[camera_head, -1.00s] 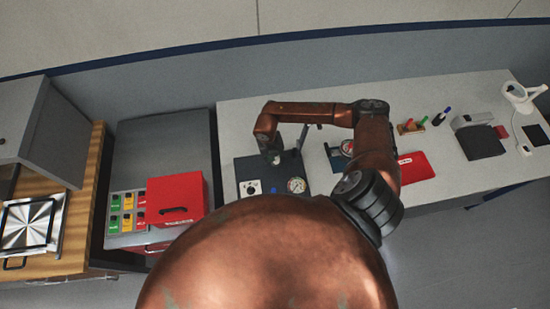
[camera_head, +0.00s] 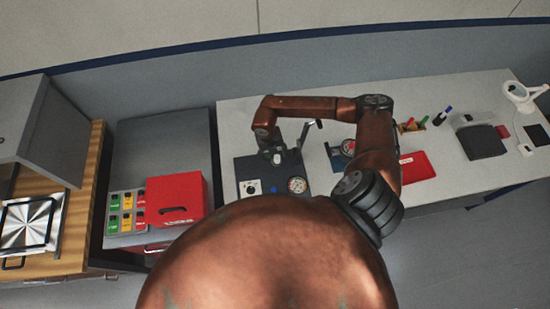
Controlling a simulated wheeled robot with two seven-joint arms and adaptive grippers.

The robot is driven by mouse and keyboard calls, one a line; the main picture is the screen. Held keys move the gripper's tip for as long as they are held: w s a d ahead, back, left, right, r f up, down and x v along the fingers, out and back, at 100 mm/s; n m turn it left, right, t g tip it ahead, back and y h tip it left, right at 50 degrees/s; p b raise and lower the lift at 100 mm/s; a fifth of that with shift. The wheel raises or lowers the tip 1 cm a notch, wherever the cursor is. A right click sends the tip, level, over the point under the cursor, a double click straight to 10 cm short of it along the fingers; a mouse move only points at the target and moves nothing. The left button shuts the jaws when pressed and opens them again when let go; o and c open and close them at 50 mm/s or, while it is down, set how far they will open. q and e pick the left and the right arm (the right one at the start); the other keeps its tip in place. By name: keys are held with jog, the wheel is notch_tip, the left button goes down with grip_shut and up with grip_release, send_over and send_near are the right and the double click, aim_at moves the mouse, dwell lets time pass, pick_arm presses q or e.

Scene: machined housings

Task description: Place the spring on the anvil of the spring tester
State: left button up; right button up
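The spring tester (camera_head: 249,169) is a dark grey unit on the white bench, with a white dial, a blue button and a round gauge (camera_head: 297,185) on its near side. Its lever (camera_head: 306,132) rises at the right, upright and slightly tilted. My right gripper (camera_head: 270,147) hangs over the tester's back middle, small and dark in this view. A small pale piece (camera_head: 277,157) shows just below it; I cannot tell whether it is the spring or part of the tester. The anvil is not clear. The finger opening is not clear. My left gripper is not in view.
A red tray (camera_head: 418,168) and a blue unit with a gauge (camera_head: 338,157) lie right of the tester, partly behind my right arm. A red box (camera_head: 176,198) stands left.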

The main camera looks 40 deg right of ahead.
notch_tip(320, 180, up, 9)
jog(key=a+b, duration=0.1)
jog(key=b, duration=0.1)
jog(key=shift+w, duration=0.25)
jog(key=shift+a, duration=0.1)
